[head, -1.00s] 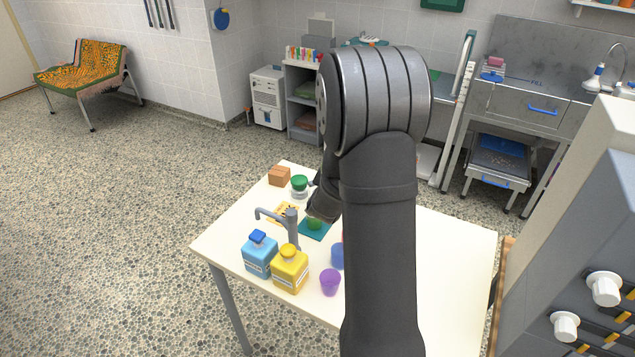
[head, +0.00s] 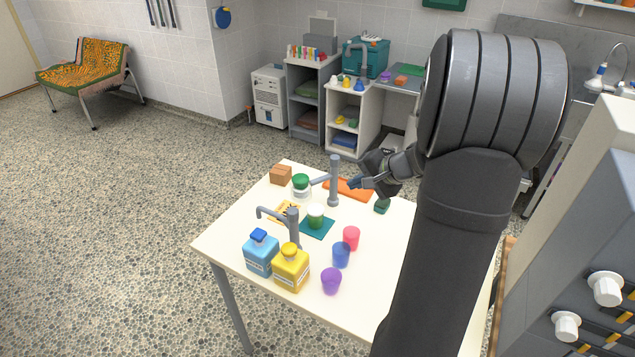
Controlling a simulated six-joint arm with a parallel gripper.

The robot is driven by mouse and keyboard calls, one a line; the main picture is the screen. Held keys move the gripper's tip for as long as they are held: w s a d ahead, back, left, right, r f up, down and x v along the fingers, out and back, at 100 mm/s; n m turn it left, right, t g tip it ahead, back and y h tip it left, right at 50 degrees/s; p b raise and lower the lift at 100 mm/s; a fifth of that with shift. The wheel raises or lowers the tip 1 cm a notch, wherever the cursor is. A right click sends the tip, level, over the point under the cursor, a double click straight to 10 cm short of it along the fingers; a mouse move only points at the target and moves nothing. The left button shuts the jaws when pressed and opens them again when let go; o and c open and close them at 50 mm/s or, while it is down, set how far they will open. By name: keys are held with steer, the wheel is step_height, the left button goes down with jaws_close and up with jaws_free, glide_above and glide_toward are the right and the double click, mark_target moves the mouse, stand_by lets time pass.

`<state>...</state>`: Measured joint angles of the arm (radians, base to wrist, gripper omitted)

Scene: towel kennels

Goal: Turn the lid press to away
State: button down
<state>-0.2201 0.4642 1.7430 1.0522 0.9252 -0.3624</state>
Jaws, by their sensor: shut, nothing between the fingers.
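Two grey posts with side arms stand on the white table; neither is labelled as the lid press. The back post (head: 334,184) has a short arm pointing left towards a green-lidded jar (head: 301,186). The front post (head: 293,228) has a thin arm pointing left with a bent-down end. My gripper (head: 356,183) is shut and empty, just right of the back post, above the table. I cannot tell whether it touches the post.
A blue bottle (head: 260,256) and a yellow bottle (head: 291,270) stand at the front. Purple (head: 331,283), blue (head: 341,257) and red (head: 351,238) cups stand to their right. A brown box (head: 281,174) is at the back left.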

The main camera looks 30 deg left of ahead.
steer(key=r, duration=0.1)
glide_toward(307, 185)
steer(key=shift+g+y, duration=0.3)
steer(key=shift+y, duration=0.1)
steer(key=f, duration=0.1)
steer(key=a+f, duration=0.2)
steer(key=f, duration=0.1)
steer(key=shift+w+a+f, duration=0.15)
steer(key=shift+w+a, duration=0.1)
steer(key=shift+w, duration=0.05)
steer(key=shift+a, duration=0.6)
steer(key=shift+a, duration=0.15)
